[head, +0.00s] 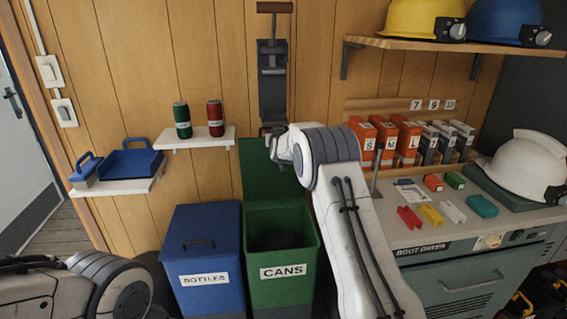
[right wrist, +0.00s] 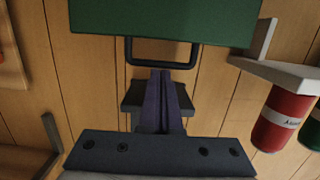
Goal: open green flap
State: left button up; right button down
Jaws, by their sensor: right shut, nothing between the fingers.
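The green flap (head: 268,172) of the green bin (head: 283,290) labelled CANS stands upright at the back of the bin, and the bin's mouth is uncovered. In the right wrist view the flap (right wrist: 165,20) fills the top, with its black handle (right wrist: 163,64) at the edge. My right gripper (right wrist: 161,74) is shut and empty, its fingertips at the handle; I cannot tell whether they touch it. In the head view my right wrist mostly hides these fingers. My left arm shows at the lower left, but its gripper is out of view.
A blue bin (head: 204,265) labelled BOTTLES, lid down, stands to the left. A dark wall device (head: 272,85) is above the flap. A small shelf (head: 197,138) holds a green can (head: 182,120) and a red can (head: 215,118). A cluttered counter (head: 400,230) is right.

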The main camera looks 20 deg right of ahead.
jog(key=b+v, duration=0.2)
jog(key=v, duration=0.9)
jog(key=s+a+n+g+y+p, duration=0.1)
jog(key=s+a+g+y, duration=0.15)
jog(key=a, duration=0.45)
jog(key=s+a+n+g+y+p, duration=0.1)
jog(key=s+a+n+y, duration=0.1)
jog(key=s+a, duration=0.3)
jog(key=s+a+f+n+g+y+p, duration=0.25)
jog(key=s+a+g, duration=0.25)
jog(key=s+a, duration=0.9)
jog(key=s+d+f+n+g+h+p, duration=0.1)
jog(key=s+n+g, duration=0.1)
jog(key=s, duration=1.3)
jog(key=s+d+f+n+g+h+p, duration=0.1)
jog(key=s+g, duration=0.4)
jog(key=s, duration=1)
jog(key=shift+d+n+p, duration=0.45)
jog(key=shift+n+p, duration=0.2)
jog(key=shift+p, duration=0.15)
